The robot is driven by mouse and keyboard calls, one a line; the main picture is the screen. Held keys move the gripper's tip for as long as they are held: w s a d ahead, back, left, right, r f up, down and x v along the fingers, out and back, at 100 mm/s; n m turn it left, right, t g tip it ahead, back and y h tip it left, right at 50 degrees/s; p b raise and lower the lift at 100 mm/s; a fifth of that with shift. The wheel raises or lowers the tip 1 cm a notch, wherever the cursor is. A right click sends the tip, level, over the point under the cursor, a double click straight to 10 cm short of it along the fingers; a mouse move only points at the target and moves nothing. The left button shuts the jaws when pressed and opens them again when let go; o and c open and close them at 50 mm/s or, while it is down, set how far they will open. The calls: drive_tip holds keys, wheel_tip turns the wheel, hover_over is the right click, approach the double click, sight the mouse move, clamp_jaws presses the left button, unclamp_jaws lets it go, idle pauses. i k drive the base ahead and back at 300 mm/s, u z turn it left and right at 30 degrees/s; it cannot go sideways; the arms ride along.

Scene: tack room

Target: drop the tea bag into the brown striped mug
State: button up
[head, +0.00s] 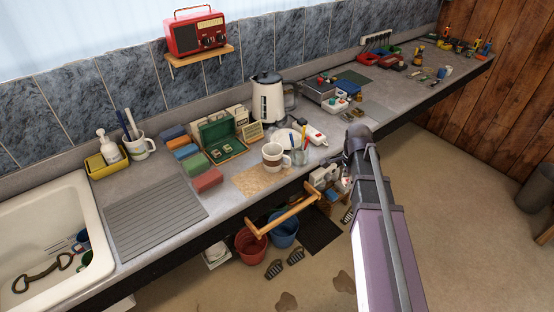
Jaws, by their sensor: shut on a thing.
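The brown striped mug (273,158), white with a brown band, stands upright on a tan mat (250,184) near the counter's front edge. My gripper (326,180) shows to the right of the mug, in front of the counter edge in the picture, and apart from the mug. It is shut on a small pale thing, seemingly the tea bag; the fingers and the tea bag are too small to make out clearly. An open green box (222,138) with small pale packets stands behind and left of the mug.
A glass (299,156) with sticks stands right beside the mug. A kettle (268,98) stands behind. Several coloured boxes (207,181) lie to the left. A wooden rail (285,215), a red bucket (251,246) and a blue bucket (284,234) are below the counter edge.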

sight(272, 166)
drive_tip(key=z, duration=0.1)
drive_tip(key=k, duration=0.95)
drive_tip(key=u, duration=0.5)
drive_tip(key=i, duration=1)
drive_tip(key=u, duration=0.05)
